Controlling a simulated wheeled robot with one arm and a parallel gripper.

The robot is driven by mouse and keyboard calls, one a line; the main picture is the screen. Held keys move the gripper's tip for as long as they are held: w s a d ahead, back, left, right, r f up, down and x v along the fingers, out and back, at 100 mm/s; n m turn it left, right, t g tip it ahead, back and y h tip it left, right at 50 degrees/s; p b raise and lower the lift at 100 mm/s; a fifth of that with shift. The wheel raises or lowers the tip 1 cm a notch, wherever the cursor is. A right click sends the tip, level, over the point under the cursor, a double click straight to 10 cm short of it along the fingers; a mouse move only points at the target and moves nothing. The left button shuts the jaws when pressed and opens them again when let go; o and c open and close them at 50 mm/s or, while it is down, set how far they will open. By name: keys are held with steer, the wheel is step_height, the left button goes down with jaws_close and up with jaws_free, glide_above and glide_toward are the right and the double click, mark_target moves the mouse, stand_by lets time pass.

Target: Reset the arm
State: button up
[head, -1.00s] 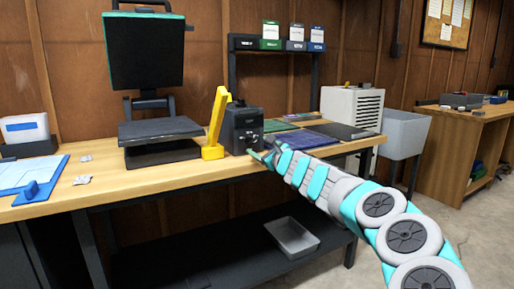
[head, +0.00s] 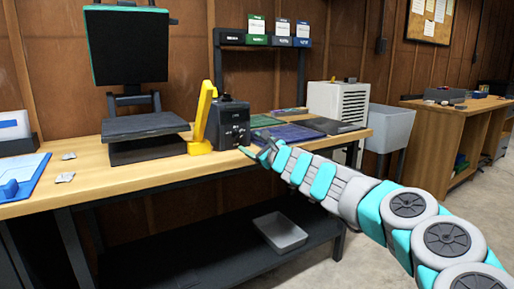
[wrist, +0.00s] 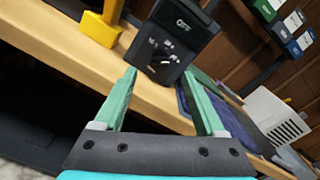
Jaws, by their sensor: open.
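My arm reaches from the lower right to the workbench's front edge, and my gripper (head: 256,150) is at its end. In the wrist view my gripper (wrist: 159,73) has two green fingers spread apart with nothing between them. A black control box (head: 228,124) with knobs stands on the bench just beyond the fingertips; it also shows in the wrist view (wrist: 172,42). A yellow upright lever (head: 203,118) stands beside the box at its left. I cannot tell whether a finger touches the bench or the box.
The wooden workbench (head: 100,184) carries a black press (head: 130,50), blue tray (head: 22,174) and dark mats (head: 290,133). A grey bin (head: 280,232) sits on the lower shelf (head: 180,258). A white slatted unit (head: 335,107) and grey sink (head: 388,128) stand right. Open floor lies at right.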

steer(key=s+a+r+n+g+y, duration=0.25)
steer(key=s+r+n, duration=0.2)
steer(key=s, duration=0.35)
steer(key=s+a+r+n+g+y, duration=0.2)
steer(key=s+a+r+n, duration=0.15)
steer(key=s+n, duration=0.3)
steer(key=s+a+f+n+g, duration=0.2)
steer(key=s+n, duration=0.1)
steer(key=s, duration=0.3)
steer(key=s+a+f+n+g, duration=0.1)
steer(key=s+f+n+g, duration=0.15)
steer(key=s, duration=0.25)
steer(key=s+d+f+n+g+h, duration=0.2)
steer(key=s+d+f+n+h, duration=0.15)
steer(key=s+f, duration=0.4)
steer(key=s+d+f+n+g+h, duration=0.1)
steer(key=s+d+f+n+h, duration=0.2)
steer(key=s+f, duration=0.45)
steer(key=s+d+f+g+h, duration=0.2)
steer(key=s+d+f+h, duration=0.2)
steer(key=s+d+f, duration=0.3)
steer(key=s+d+f+g+h, duration=0.2)
steer(key=s+d+f+h, duration=0.2)
steer(key=s+d+f, duration=0.4)
steer(key=s+d, duration=0.2)
steer(key=d, duration=0.5)
steer(key=shift+s+d+g, duration=0.3)
steer(key=shift+d, duration=0.05)
